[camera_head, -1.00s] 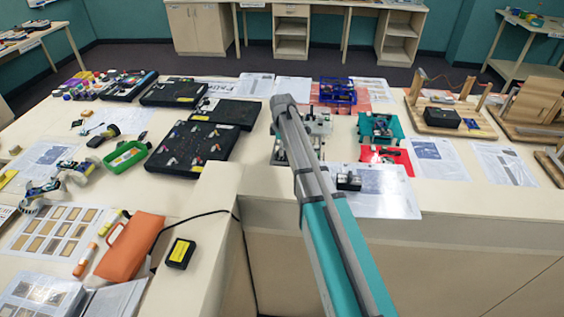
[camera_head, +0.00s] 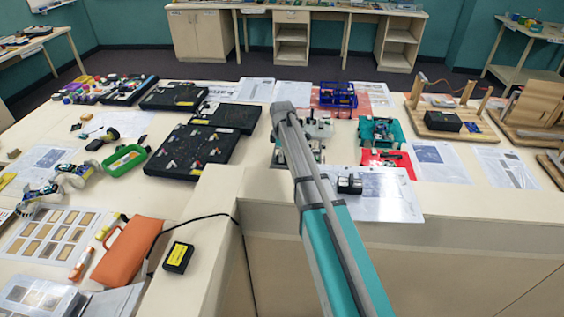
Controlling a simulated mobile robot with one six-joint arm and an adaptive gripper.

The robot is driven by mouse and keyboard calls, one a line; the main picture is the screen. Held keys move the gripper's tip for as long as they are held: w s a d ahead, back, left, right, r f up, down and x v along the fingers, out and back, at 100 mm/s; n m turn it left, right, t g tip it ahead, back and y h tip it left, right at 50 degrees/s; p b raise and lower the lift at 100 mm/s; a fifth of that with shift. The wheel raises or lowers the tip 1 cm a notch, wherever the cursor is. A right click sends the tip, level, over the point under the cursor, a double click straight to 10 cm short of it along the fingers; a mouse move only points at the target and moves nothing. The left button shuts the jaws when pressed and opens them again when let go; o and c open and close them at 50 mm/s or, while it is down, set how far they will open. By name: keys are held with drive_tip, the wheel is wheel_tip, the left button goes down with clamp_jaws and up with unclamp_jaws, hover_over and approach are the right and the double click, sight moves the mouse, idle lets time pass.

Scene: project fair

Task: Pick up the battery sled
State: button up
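A small black block with pale tops (camera_head: 349,184), possibly the battery sled, lies on a shiny pale sheet (camera_head: 395,202) near the table's front edge, right of my arm. I cannot tell for certain which thing is the battery sled. My grey and teal arm reaches over the table from the bottom right. Its far end covers part of a light grey chassis-like thing (camera_head: 319,128). I cannot make out my gripper or its fingers; the arm seems to hide them.
A teal vehicle-like thing (camera_head: 380,131) stands on the table beside a red mat (camera_head: 403,166). A blue basket (camera_head: 338,94) is behind. Black boards (camera_head: 192,150) lie to the left, a wooden stand (camera_head: 440,128) to the right. A raised edge (camera_head: 215,185) runs along the left.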

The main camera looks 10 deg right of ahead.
clamp_jaws()
drive_tip(key=shift+r, duration=0.1)
wheel_tip(320, 180, up, 10)
drive_tip(key=p, duration=1)
idle(0.8)
